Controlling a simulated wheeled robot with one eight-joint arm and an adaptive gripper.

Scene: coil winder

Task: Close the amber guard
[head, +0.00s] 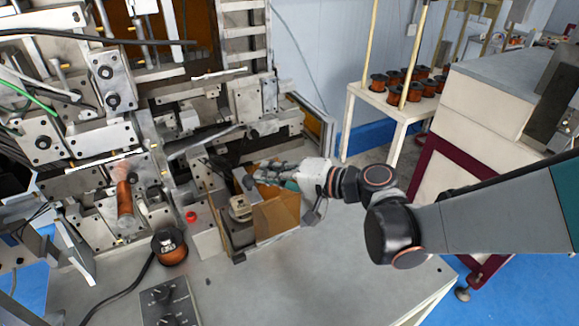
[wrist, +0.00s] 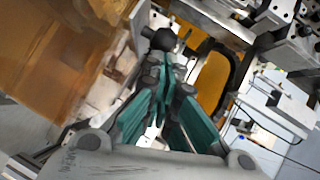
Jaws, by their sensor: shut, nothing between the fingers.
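The amber guard (head: 276,216) is a see-through amber panel on the machine's front right corner, just below my gripper. An amber panel, apparently the same guard, fills the upper left of the wrist view (wrist: 60,55). My gripper (head: 254,179) is shut and empty, reaching left over the guard's upper edge. In the wrist view its green-sided fingers (wrist: 166,66) meet just below a dark round knob (wrist: 160,40). I cannot tell whether the fingertips touch the knob. My gripper and wrist hide part of the guard's upper edge.
The coil winder's metal blocks (head: 262,105) stand close behind and left of my gripper. A red button (head: 191,216), a copper spool (head: 170,246) and a control box (head: 168,304) are on the left. A white table (head: 377,95) with several spools stands behind. The front worktop (head: 310,280) is clear.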

